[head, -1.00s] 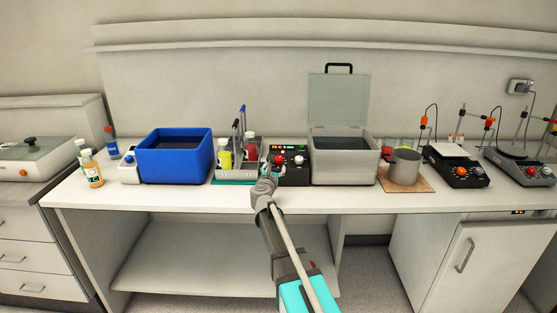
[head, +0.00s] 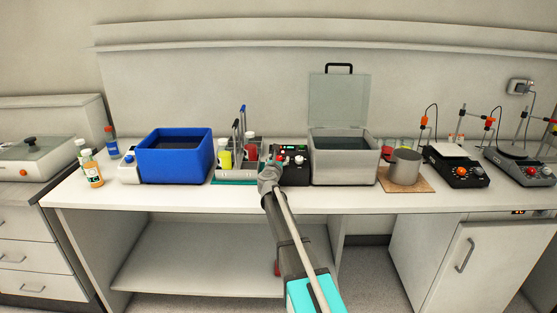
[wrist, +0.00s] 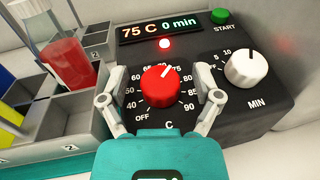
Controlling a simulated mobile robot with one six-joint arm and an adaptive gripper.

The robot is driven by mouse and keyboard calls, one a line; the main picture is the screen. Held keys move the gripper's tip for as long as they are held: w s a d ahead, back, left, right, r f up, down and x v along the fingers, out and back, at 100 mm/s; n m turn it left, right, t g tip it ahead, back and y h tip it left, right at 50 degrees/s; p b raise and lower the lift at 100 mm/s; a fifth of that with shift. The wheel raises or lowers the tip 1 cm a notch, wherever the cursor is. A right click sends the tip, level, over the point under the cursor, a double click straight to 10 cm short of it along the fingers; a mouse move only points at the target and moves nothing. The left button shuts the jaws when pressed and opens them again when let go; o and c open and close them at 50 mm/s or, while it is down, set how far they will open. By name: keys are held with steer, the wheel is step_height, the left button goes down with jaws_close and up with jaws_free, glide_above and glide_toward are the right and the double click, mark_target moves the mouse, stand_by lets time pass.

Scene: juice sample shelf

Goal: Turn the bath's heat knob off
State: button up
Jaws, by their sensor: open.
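The bath's control box (wrist: 125,75) is black, and its display (wrist: 160,25) reads 75 C 0 min. A red light (wrist: 165,43) is lit below the display. The red heat knob (wrist: 161,86) has its white mark pointing up and slightly right, away from OFF at lower left. My gripper (wrist: 160,97) is open, with one finger on each side of the knob; I cannot tell whether they touch it. In the head view my gripper (head: 272,168) hides the knob and part of the control box (head: 296,166). The steel bath (head: 343,168) stands to the right with its lid raised.
A white MIN knob (wrist: 246,68) and green START button (wrist: 220,16) are close on the right. A grey rack (wrist: 85,112) with a red-filled bottle (wrist: 68,65) stands close on the left. A blue bath (head: 175,165) is farther left. The counter front is clear.

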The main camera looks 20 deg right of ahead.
jaws_close()
steer(key=shift+n+t+y, duration=0.6)
steer(key=shift+n+y, duration=0.5)
steer(key=shift+y, duration=0.2)
steer(key=shift+n+y, duration=0.7)
steer(key=shift+y, duration=0.1)
steer(key=shift+n+t+y, duration=0.4)
steer(key=shift+n+y, duration=0.2)
steer(key=shift+y, duration=0.1)
steer(key=shift+w+n+y, duration=0.1)
steer(key=shift+n+y, duration=2.3)
steer(key=shift+y, duration=0.6)
jaws_free()
